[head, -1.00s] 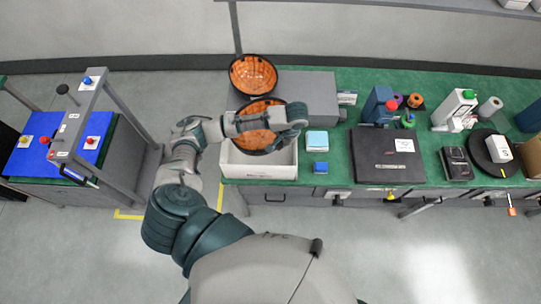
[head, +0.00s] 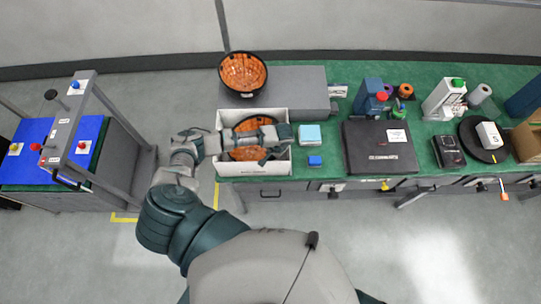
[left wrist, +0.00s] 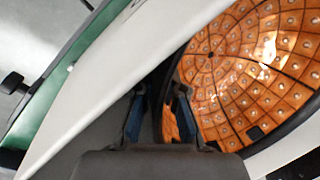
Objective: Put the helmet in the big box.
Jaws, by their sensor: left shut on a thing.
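A helmet (head: 243,154) lies upturned, showing its orange studded inside and dark rim. It is within the outline of the big white box (head: 230,168) on the green bench. My left gripper (head: 272,150) is over the box, shut on the helmet's rim. The left wrist view shows the fingers (left wrist: 160,108) at the rim, the helmet's orange inside (left wrist: 250,60) to the right and the box's white wall (left wrist: 110,75) to the left. My arm hides part of the helmet, and I cannot tell whether it touches the box floor. My right gripper is not in view.
A blue-topped cart (head: 35,150) stands at left.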

